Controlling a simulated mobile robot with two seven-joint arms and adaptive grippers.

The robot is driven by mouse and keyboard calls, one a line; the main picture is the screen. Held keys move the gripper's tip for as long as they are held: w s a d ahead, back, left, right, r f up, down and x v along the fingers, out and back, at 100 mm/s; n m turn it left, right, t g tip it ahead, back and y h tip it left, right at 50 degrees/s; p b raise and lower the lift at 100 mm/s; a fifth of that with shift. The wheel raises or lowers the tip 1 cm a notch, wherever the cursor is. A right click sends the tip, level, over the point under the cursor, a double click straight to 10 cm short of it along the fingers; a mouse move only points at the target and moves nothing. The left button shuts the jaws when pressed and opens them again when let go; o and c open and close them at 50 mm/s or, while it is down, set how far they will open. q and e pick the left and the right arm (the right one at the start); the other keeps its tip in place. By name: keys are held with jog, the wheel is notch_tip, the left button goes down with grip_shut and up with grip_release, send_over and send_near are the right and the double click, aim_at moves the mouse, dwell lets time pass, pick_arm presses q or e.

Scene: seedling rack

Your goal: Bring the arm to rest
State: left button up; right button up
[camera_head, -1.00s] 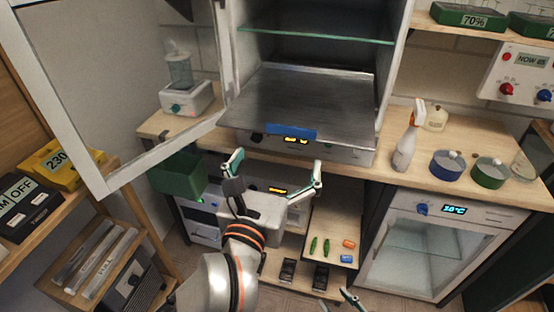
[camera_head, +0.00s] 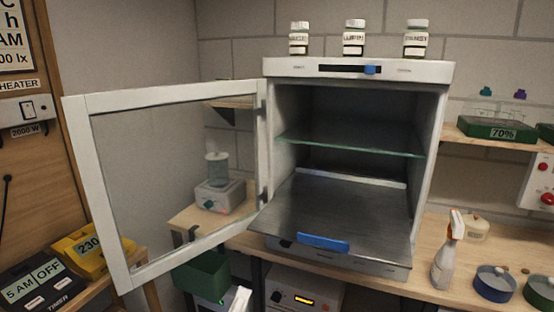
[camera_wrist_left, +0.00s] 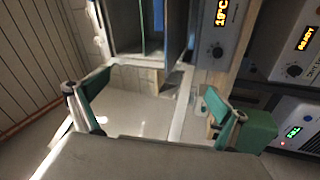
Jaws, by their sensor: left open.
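My left gripper (camera_wrist_left: 158,88) is open in the left wrist view, its two green-padded fingers spread wide with nothing between them. My right gripper is not in view.
The white cabinet (camera_head: 431,150) stands with its glass door (camera_head: 170,180) swung open to the left. A spray bottle (camera_head: 443,262) and dishes stand on the right counter.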

pick_arm(q)
jog(key=s+a+f+m+g+y, duration=0.1)
jog(key=s+a+f+m+g, duration=0.2)
jog(key=f, duration=0.8)
jog(key=s+a+f+m+g+y, duration=0.1)
jog(key=s+a+f+m+g, duration=0.2)
jog(key=f, duration=0.8)
jog(key=s+a+f+m+g+y, duration=0.2)
jog(key=s+a+f+m+g, duration=0.1)
jog(key=s+a+f+m, duration=0.4)
notch_tip(320, 180, down, 4)
jog(key=a+m, duration=0.1)
jog(key=m, duration=0.2)
jog(key=shift+g, duration=0.4)
